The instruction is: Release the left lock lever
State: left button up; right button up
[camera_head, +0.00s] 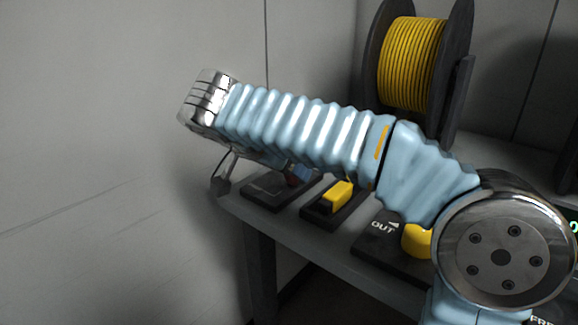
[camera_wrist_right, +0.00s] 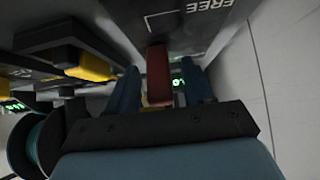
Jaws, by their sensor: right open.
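A red lever (camera_wrist_right: 158,74) stands between the two blue fingers of my right gripper (camera_wrist_right: 158,68) in the right wrist view. The fingers are open, one on each side of it, with a visible gap on at least the right side. I cannot tell whether either finger touches it. A dark panel marked FREE (camera_wrist_right: 190,22) lies beyond the lever. In the head view my right arm crosses the middle and hides most of the gripper; a small blue and red patch shows below it over a dark base. My left gripper is not in view.
In the head view a yellow block (camera_head: 338,194) sits on a dark base on the grey table (camera_head: 262,213). A dark panel marked OUT (camera_head: 380,240) is beside it. A spool of yellow cable (camera_head: 411,62) stands behind. Open space lies left of the table.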

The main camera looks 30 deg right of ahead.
jog(key=p+v, duration=0.2)
jog(key=v, duration=1.1)
jog(key=shift+r, duration=0.2)
jog(key=shift+a, duration=0.1)
